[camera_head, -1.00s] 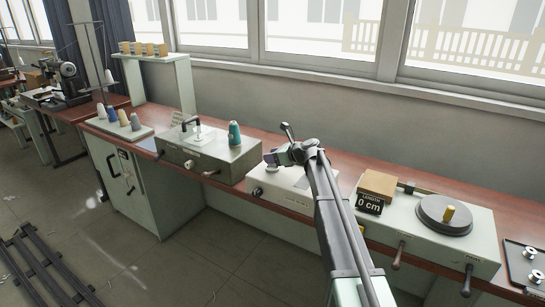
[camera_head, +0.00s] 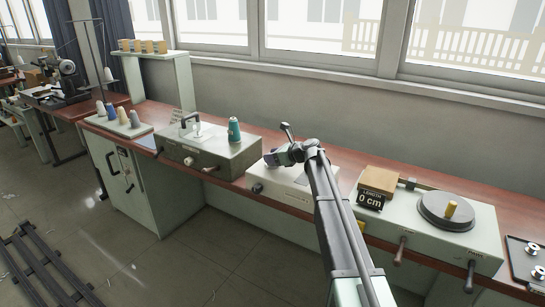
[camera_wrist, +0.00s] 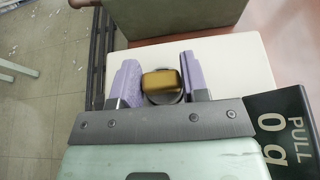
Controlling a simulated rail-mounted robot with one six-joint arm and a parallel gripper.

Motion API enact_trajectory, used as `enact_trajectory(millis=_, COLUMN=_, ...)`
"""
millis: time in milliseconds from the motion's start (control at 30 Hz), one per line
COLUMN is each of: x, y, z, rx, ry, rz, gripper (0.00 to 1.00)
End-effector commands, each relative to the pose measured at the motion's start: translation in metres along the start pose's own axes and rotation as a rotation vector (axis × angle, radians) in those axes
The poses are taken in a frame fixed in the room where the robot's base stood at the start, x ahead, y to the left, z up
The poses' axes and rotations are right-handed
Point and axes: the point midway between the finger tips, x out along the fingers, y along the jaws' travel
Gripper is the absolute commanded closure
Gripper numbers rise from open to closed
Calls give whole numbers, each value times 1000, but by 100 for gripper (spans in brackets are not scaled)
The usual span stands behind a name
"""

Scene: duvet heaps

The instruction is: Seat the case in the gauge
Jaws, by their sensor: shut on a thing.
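The case looks like a small brass-coloured block (camera_wrist: 161,82) with rounded edges, seen in the wrist view. My gripper (camera_wrist: 160,84) is shut on it, with one purple finger at each side. A round dark grey part shows just beneath the case; I cannot tell whether the case touches it or is seated. The gauge is a low white box (camera_wrist: 236,62) under my gripper, with a black "PULL 0 g" display (camera_wrist: 290,125) at the right. In the head view the gauge (camera_head: 270,185) is partly hidden behind my arm, and the case cannot be made out.
A grey-green box with a handle and a teal spool (camera_head: 234,130) stands left of the gauge. A length device with a grey disc (camera_head: 447,212) and a "0 cm" display (camera_head: 370,198) stands right. A dark tray (camera_head: 527,262) lies at the far right. Brown bench (camera_head: 338,172) shows between them.

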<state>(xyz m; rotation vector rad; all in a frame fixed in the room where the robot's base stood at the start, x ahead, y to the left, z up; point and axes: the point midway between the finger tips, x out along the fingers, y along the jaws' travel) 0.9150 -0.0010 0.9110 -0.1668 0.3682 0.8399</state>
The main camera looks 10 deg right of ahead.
Motion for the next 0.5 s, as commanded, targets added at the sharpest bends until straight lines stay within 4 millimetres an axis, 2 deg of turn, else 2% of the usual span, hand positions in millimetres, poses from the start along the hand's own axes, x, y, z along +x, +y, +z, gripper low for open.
enact_trajectory(millis=233, x=3, y=0, z=-7, rx=0, ry=0, rz=0, gripper=82)
enact_trajectory(millis=267, x=2, y=0, z=-6, rx=0, ry=0, rz=0, gripper=54)
enact_trajectory(millis=433, x=2, y=0, z=-5, rx=0, ry=0, rz=0, gripper=29)
enact_trajectory(millis=500, x=2, y=0, z=-5, rx=0, ry=0, rz=0, gripper=29)
